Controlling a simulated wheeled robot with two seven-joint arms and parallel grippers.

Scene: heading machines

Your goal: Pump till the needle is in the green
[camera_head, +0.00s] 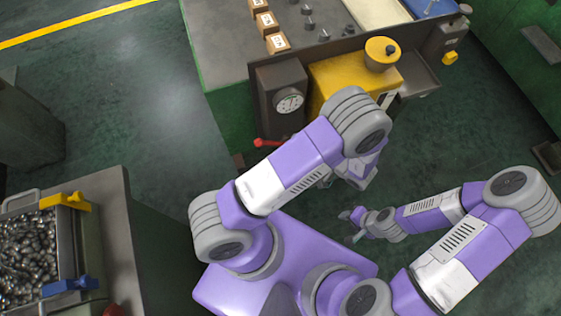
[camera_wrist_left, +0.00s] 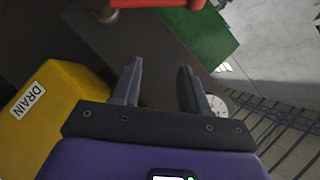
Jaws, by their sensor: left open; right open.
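A round white gauge (camera_head: 289,100) is set in the front of a dark box on the green machine; its needle is too small to read. The gauge's edge also shows in the left wrist view (camera_wrist_left: 218,104), mostly hidden by a finger. A red lever handle (camera_head: 267,142) sticks out low beside the box, and a red bar (camera_wrist_left: 158,3) shows at the top of the left wrist view. My left gripper (camera_wrist_left: 159,66) is open and empty, with the red bar beyond its fingertips; my arm largely hides it in the head view. My right gripper (camera_head: 350,218) is open and empty, low over the floor.
A yellow block (camera_head: 335,78) with a round yellow cap (camera_head: 381,53) stands beside the gauge; a yellow surface labelled DRAIN (camera_wrist_left: 40,112) is left of my left gripper. Cardboard boxes (camera_head: 268,24) stand on the machine top. A bin of metal parts (camera_head: 28,262) is at lower left.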

